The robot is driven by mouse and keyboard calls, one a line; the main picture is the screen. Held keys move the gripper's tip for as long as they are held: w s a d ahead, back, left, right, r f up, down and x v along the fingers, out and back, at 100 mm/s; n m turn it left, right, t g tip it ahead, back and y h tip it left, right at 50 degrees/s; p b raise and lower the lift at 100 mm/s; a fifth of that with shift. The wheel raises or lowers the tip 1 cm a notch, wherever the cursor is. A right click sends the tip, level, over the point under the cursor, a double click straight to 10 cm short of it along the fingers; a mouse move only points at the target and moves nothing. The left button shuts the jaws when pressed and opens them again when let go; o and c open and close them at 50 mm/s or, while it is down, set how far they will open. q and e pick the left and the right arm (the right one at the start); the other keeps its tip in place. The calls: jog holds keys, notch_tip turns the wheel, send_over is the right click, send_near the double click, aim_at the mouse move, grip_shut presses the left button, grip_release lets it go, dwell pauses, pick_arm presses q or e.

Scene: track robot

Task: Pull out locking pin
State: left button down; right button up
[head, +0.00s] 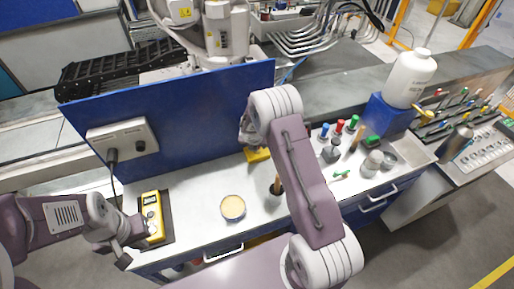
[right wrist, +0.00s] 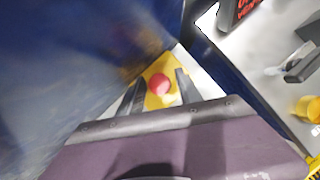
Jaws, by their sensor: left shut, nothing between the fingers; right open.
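A round red knob (right wrist: 158,84), which looks like the locking pin's head, sits on a yellow block (right wrist: 152,101) in the right wrist view. My right gripper (right wrist: 159,90) is open, with one finger on each side of the knob; whether they touch it cannot be told. In the head view the yellow block (head: 257,155) shows at the foot of the blue panel, and my right arm hides the knob. My left gripper (head: 128,250) is shut and empty at the bench's front left, beside a yellow meter (head: 152,217).
The upright blue panel (head: 190,100) stands close behind the block, with a grey socket box (head: 123,137) on it. A round tin (head: 232,207) is on the white bench. Bottles, tools and a white jug (head: 409,78) crowd the right side.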

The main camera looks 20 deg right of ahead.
jog(key=shift+w+d+f, duration=0.1)
jog(key=shift+w+f, duration=0.05)
jog(key=shift+f, duration=0.15)
dwell(0.6)
grip_shut()
dwell(0.5)
jog(key=shift+o, duration=1.4)
grip_release()
